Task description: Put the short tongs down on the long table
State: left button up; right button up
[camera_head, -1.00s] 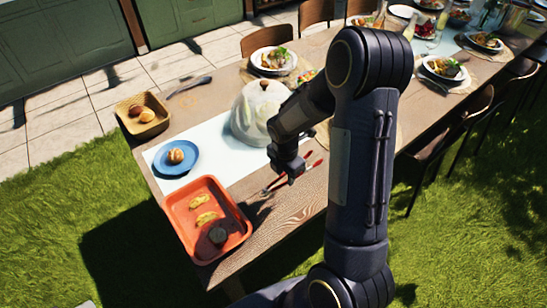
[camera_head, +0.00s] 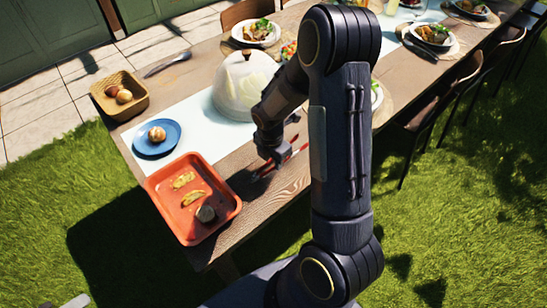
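The short tongs (camera_head: 297,153), with red handles and pale metal ends, are at the long table's (camera_head: 285,190) near side, right of the red tray. They are partly hidden by my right gripper (camera_head: 272,161), which points down right at them. I cannot tell whether its fingers are closed on the tongs or apart around them, nor whether the tongs touch the wood. My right arm hides part of the table behind it. My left gripper is not in view.
A spoon-like utensil (camera_head: 167,64) lies behind. Bare wood shows right of the tray.

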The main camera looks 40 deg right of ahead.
jog(key=shift+f+b, duration=0.3)
jog(key=shift+f, duration=0.35)
jog(key=o, duration=0.6)
jog(key=r, duration=0.8)
jog(key=shift+a, duration=0.25)
